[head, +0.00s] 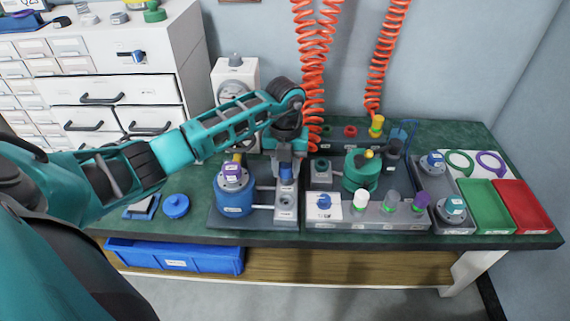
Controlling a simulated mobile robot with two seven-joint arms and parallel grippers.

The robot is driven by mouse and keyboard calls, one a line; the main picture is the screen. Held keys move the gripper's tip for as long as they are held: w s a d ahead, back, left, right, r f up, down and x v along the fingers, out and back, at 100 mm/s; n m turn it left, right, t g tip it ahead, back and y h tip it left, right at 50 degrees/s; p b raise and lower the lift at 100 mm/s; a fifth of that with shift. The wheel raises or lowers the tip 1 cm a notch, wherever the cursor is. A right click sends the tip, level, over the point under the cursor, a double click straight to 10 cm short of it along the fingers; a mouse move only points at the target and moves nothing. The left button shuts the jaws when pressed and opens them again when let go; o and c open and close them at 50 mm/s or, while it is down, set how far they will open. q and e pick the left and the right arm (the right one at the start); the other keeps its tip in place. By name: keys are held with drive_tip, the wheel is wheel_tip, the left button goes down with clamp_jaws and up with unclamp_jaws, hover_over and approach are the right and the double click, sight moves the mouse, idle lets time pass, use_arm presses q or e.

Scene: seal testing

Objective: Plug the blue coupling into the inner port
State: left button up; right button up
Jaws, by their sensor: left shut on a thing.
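My left arm reaches in from the left, and its gripper (287,160) points down above a narrow grey block on the bench. It is shut on the blue coupling (286,173), which stands roughly upright below the fingers. The coupling is over the far part of the grey block (286,215). Whether it touches or sits in the inner port there I cannot tell, as the coupling and gripper hide that port. A nearer round port (285,199) shows bare on the block. My right gripper is not in view.
A blue canister (233,195) with a purple-topped cap stands close left of the block. A grey rack (370,214) with several coloured fittings and a green vessel (361,170) stand to the right. Orange coiled hoses (314,60) hang behind. A green tray (486,206) lies at far right.

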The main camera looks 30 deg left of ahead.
sight(286, 181)
use_arm(q)
drive_tip(key=shift+f+b, duration=1.55)
drive_tip(key=shift+f, duration=0.35)
drive_tip(key=shift+f+b, duration=0.5)
drive_tip(key=shift+f, duration=0.3)
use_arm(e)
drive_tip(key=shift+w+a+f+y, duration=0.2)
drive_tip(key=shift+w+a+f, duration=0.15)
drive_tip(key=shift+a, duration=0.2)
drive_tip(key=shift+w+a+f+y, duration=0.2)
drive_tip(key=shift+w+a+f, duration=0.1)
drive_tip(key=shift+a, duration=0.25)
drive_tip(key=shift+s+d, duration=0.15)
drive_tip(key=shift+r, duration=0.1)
use_arm(q)
drive_tip(key=shift+f+b, duration=0.8)
drive_tip(key=shift+f, duration=0.6)
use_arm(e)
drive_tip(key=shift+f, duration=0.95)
use_arm(q)
drive_tip(key=o, duration=1.2)
